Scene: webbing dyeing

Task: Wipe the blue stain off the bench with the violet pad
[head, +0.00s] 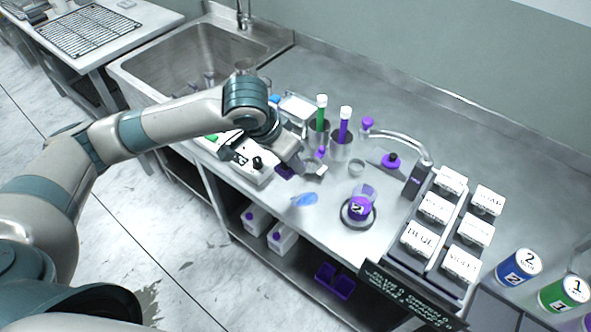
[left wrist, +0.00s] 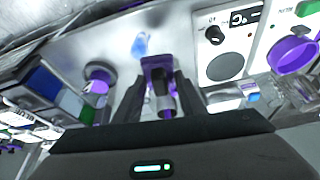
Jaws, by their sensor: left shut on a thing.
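The blue stain (head: 304,199) is a small pale blue smear on the bench (head: 385,138) near its front edge. It also shows at the top of the left wrist view (left wrist: 140,45). My left gripper (head: 303,172) is low over the bench, a little behind the stain. It is shut on the violet pad (left wrist: 158,64), which shows between the fingers in the left wrist view. In the head view the pad (head: 285,172) is mostly hidden by the gripper. The pad is apart from the stain; I cannot tell whether it touches the bench. My right gripper is not in view.
A white hotplate (head: 247,172) stands left of the stain. A violet-topped pot in a dark ring (head: 357,211) stands to the right. Metal beakers (head: 341,147) with tubes stand behind. A rack of labelled white-lidded jars (head: 436,208) is farther right. A sink (head: 190,62) is at left.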

